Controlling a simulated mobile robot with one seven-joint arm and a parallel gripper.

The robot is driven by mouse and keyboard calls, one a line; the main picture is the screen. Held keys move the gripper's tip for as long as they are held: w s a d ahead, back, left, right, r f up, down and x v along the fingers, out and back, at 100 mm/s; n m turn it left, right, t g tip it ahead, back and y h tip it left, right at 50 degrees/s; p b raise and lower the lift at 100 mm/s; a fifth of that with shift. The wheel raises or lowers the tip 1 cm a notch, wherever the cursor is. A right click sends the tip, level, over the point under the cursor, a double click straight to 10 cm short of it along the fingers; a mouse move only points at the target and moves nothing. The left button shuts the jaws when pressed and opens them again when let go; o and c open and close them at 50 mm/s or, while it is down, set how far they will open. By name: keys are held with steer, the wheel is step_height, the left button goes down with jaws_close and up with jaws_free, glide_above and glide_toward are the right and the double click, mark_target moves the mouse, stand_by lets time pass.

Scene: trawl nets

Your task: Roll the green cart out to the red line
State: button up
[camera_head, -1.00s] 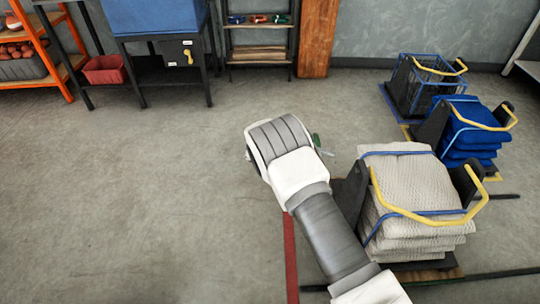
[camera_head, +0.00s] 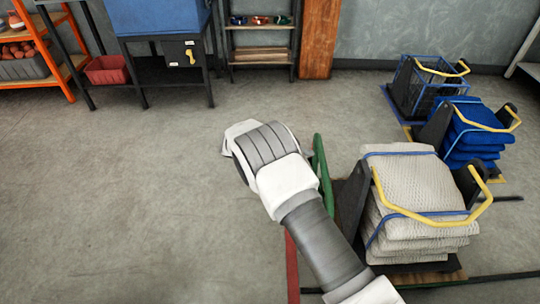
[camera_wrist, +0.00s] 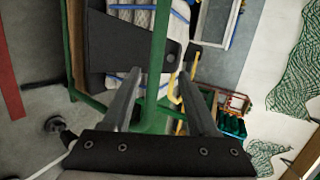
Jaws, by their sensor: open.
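The green cart shows in the head view as a green bar (camera_head: 321,170) just right of my wrist; my arm hides much of the rest. In the wrist view its green bar (camera_wrist: 157,70) runs between the two fingers of my gripper (camera_wrist: 160,78), which are open with a gap on each side of it. A green side rail stands further left there. The fingers are hidden in the head view. The red line (camera_head: 291,268) lies on the floor left of my forearm and also shows at the left of the wrist view (camera_wrist: 9,80).
A stack of pale folded nets (camera_head: 408,190) with a yellow handle stands close right of my arm. Behind it are a cart of blue nets (camera_head: 470,135) and a wire basket cart (camera_head: 432,85). A table and shelves line the back. The floor at left is clear.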

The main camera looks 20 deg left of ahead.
steer(key=s+a+r+b, duration=0.1)
steer(key=s+a+b, duration=0.2)
steer(key=a, duration=0.5)
steer(key=shift+s+a+r+b, duration=0.3)
steer(key=shift+s+a+r, duration=0.05)
steer(key=shift+a+r, duration=0.05)
stand_by(0.4)
stand_by(0.5)
